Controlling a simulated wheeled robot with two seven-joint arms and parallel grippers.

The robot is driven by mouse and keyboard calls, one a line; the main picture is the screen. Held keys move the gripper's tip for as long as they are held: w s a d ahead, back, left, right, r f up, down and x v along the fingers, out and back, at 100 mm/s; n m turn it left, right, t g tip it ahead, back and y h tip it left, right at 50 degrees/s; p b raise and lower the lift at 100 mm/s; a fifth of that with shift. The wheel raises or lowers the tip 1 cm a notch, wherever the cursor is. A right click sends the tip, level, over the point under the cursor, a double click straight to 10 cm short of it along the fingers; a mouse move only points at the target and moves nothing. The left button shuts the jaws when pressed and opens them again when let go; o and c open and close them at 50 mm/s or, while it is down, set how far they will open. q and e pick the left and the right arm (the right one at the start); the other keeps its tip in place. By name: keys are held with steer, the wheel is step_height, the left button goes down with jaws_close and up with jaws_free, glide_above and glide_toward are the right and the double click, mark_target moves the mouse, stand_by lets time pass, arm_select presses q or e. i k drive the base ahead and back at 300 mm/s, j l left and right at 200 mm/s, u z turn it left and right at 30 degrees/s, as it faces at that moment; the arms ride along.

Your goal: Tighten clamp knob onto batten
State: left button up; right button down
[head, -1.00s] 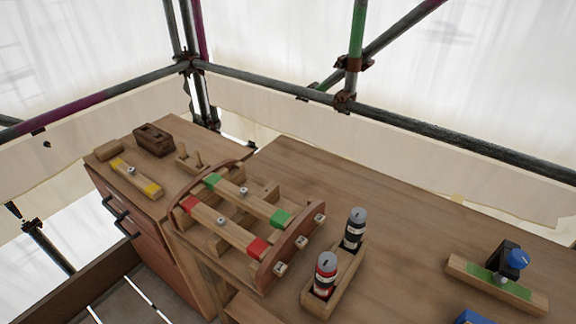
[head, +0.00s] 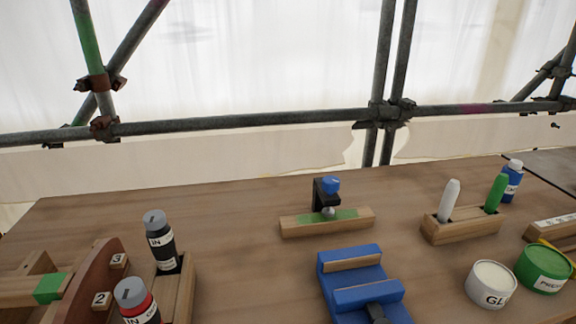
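The batten (head: 300,224) is a short wooden strip with a green patch on top, lying on the bench near the middle of the head view. A black clamp (head: 319,194) stands upright on it. Its blue knob (head: 331,184) is on top, and a silver screw foot shows below, close to the green patch. I cannot tell whether the foot touches the batten. Neither of my grippers is in view.
A blue vise (head: 350,286) sits in front of the batten. A wooden holder (head: 462,228) with white and green markers, a blue bottle (head: 511,181), a white tub (head: 491,285) and a green tub (head: 543,268) stand right. Bottles (head: 159,240) and a rack (head: 95,278) stand left.

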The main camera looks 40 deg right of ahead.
mark_target(330, 184)
steer(key=z, duration=1.65)
steer(key=l+u, duration=0.2)
steer(key=u, duration=0.15)
steer(key=l+u, duration=0.5)
steer(key=u, duration=0.2)
